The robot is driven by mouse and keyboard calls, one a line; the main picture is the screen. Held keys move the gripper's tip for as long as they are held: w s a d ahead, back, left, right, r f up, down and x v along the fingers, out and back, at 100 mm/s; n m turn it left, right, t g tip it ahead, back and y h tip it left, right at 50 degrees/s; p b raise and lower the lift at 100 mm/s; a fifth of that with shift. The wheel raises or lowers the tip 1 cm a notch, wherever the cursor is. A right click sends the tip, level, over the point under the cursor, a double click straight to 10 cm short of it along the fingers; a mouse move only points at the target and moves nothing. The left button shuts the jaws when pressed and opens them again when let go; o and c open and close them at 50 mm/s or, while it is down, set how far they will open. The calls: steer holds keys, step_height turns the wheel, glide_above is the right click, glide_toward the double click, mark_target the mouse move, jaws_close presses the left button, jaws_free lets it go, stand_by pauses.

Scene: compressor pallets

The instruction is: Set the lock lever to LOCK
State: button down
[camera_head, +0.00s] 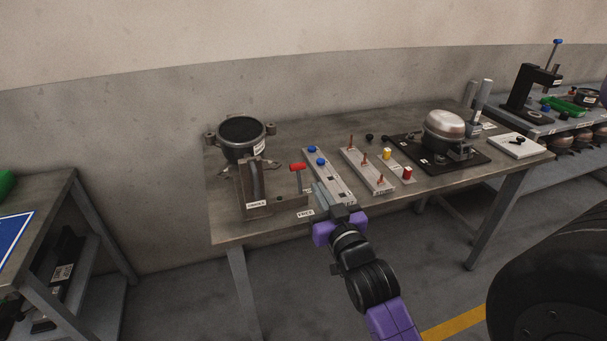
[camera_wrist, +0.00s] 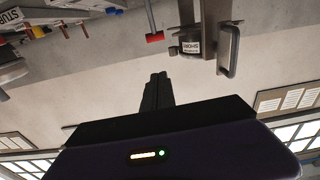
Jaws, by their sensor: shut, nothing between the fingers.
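A lever with a red handle (camera_head: 298,167) stands upright on a thin rod at the front of the workbench, beside a grey bracket fixture (camera_head: 256,190). I take it to be the lock lever; no LOCK mark is readable. A small white label at the bench's front edge seems to read FREE. My gripper (camera_head: 322,194) is just right of the lever, apart from it. In the wrist view the red handle (camera_wrist: 155,38) shows beyond my gripper (camera_wrist: 158,79), whose fingers are together and empty.
A dark round pot (camera_head: 241,138) stands behind the bracket. A strip with blue knobs (camera_head: 327,176) and a peg plate (camera_head: 367,172) lie right of the lever. A compressor (camera_head: 446,131) sits on a black plate farther right.

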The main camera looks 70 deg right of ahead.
steer(key=p, duration=0.2)
glide_above(299, 180)
steer(key=v, duration=0.4)
steer(key=f, duration=0.1)
steer(key=shift+w+d+f, duration=0.4)
steer(key=shift+d+f, duration=0.25)
steer(key=shift+f, duration=0.15)
steer(key=shift+w+d, duration=0.45)
steer(key=shift+d, duration=0.05)
steer(key=shift+r, duration=0.2)
